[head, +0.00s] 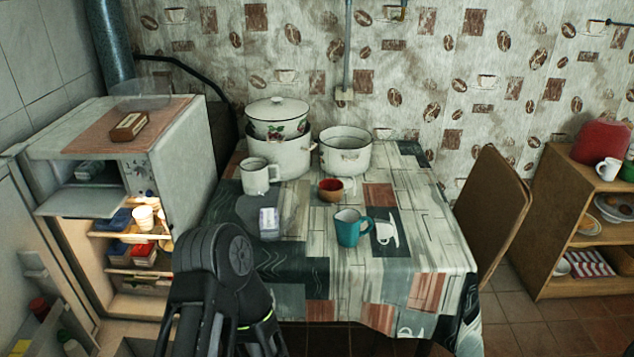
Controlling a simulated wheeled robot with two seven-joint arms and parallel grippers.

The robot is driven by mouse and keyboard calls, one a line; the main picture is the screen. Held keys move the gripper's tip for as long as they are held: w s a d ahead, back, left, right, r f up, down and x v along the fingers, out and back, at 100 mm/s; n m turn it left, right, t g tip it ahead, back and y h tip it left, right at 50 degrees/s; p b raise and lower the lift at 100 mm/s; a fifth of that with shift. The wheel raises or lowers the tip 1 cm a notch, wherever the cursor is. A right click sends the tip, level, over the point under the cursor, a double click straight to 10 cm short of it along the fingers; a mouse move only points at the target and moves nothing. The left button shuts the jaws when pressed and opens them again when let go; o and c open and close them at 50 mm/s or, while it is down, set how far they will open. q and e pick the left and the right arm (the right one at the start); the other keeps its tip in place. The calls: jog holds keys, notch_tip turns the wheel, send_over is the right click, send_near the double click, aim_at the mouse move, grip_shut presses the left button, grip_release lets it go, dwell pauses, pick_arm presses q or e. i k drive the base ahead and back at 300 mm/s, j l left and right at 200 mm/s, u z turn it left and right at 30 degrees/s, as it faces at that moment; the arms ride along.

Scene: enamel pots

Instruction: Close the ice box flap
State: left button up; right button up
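The ice box flap (80,203) is a pale panel at the top of the open fridge (186,165). It is hinged down and sticks out toward me, nearly level. The ice box compartment (96,172) behind it is open, dark inside, with a pale packet (90,170) in it. A black arm of mine rises at the bottom, in front of the fridge's lower right side.
The fridge door (40,270) stands open at the left. Lit shelves under the flap hold cups and boxes. A table (420,235) with pots, mugs and a bowl stands right of the fridge. A brown box (129,126) lies on the fridge top.

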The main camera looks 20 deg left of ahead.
aim_at(78, 203)
jog(key=u, duration=1.55)
jog(key=i+j, duration=0.1)
jog(key=i, duration=0.4)
jog(key=i+j+u, duration=0.1)
jog(key=i, duration=0.35)
